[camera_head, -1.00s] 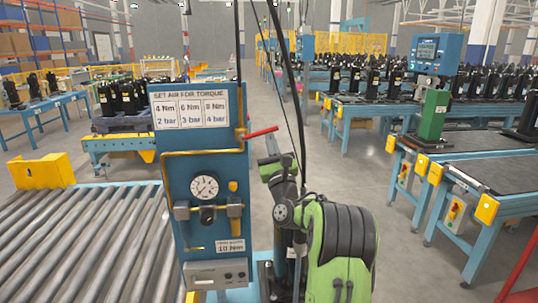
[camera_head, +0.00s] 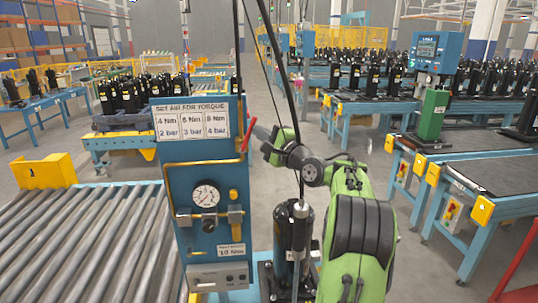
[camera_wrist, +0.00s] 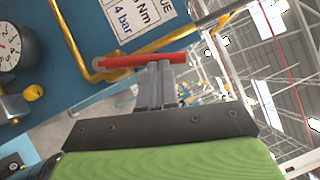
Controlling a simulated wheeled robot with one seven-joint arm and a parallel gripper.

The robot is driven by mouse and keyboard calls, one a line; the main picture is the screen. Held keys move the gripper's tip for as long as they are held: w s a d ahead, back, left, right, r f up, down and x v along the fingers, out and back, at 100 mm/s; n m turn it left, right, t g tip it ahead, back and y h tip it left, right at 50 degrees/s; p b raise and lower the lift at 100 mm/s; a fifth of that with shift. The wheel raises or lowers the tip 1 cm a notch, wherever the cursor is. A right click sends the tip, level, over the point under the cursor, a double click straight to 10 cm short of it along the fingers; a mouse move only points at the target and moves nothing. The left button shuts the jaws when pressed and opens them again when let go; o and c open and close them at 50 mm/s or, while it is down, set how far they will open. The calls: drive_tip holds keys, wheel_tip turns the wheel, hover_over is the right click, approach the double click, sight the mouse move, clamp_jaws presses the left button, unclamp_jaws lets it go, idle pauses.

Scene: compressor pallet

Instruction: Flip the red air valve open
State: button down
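The red air valve lever (camera_head: 248,135) is at the upper right edge of the blue panel and stands steeply up in the head view. In the wrist view the red lever (camera_wrist: 120,62) runs across the picture, with its pivot end near the brass pipe. My gripper (camera_wrist: 158,68) has its grey fingers close together, with the tips at the lever and apparently touching it. The fingers do not appear to wrap around it. In the head view my gripper (camera_head: 257,132) is just right of the lever, small and partly hidden behind my arm.
The blue panel (camera_head: 180,255) carries a torque chart (camera_head: 191,126), a pressure gauge (camera_head: 206,195) and brass pipes. A roller conveyor (camera_head: 80,240) lies left of it. A black compressor (camera_head: 289,232) stands right of the panel, below my arm. Hanging cables pass near the arm.

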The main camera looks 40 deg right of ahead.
drive_tip(key=shift+w+a+r+n+g+p, duration=0.3)
drive_tip(key=shift+w+a+r+n+p, duration=0.1)
drive_tip(key=shift+a+n+p, duration=0.2)
drive_tip(key=shift+w+a+r+n+g+p, duration=0.25)
drive_tip(key=shift+a+r+n+g+p, duration=0.1)
drive_tip(key=shift+n+p, duration=0.25)
drive_tip(key=shift+w+a, duration=0.1)
